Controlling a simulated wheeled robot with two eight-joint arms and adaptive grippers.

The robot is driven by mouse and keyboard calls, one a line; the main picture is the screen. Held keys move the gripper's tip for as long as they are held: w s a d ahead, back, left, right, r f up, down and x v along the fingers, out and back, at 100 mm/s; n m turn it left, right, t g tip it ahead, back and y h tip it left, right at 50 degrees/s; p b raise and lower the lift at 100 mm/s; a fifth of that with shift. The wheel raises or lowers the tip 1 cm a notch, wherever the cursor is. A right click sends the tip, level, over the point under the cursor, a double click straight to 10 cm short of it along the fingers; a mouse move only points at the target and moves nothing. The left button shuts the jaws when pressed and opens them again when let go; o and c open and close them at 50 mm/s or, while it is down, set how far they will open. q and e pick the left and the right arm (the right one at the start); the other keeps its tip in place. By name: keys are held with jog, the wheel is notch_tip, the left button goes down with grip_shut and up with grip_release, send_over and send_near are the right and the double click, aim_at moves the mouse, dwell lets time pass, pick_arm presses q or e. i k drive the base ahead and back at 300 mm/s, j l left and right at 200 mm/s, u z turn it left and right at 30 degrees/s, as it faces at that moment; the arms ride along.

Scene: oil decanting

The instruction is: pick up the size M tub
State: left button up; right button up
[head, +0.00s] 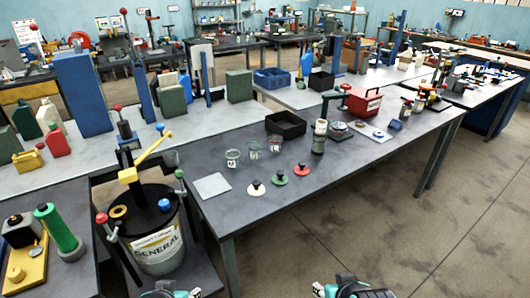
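Three clear tubs stand in a row on the grey table: a left tub (233,158), a middle tub (254,150) and a right tub (275,145). Each seems to have a marking on its side, too small to read surely, so I cannot tell for certain which is size M. My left gripper (168,291) shows only in part at the bottom edge. My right gripper (352,289) is also cut off by the bottom edge, right of the left one. Both are well in front of the tubs, touching none of them. Their fingertips are not clearly visible.
White (256,188), green (280,178) and red (301,170) discs with black knobs lie before the tubs. A grey plate (212,186) lies left. A black bin (286,125) stands behind; a dark cylinder (319,136) stands right. A large drum (155,235) with a yellow lever stands front left.

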aim_at(233, 159)
jog(key=i+l+u, duration=0.3)
jog(key=i+l, duration=0.15)
jog(key=l, duration=0.2)
jog(key=i+l+u, duration=0.2)
jog(key=l, duration=0.15)
jog(key=i+l+u, duration=0.15)
jog(key=l, duration=0.25)
jog(key=i+l+u, duration=0.15)
jog(key=l, duration=0.25)
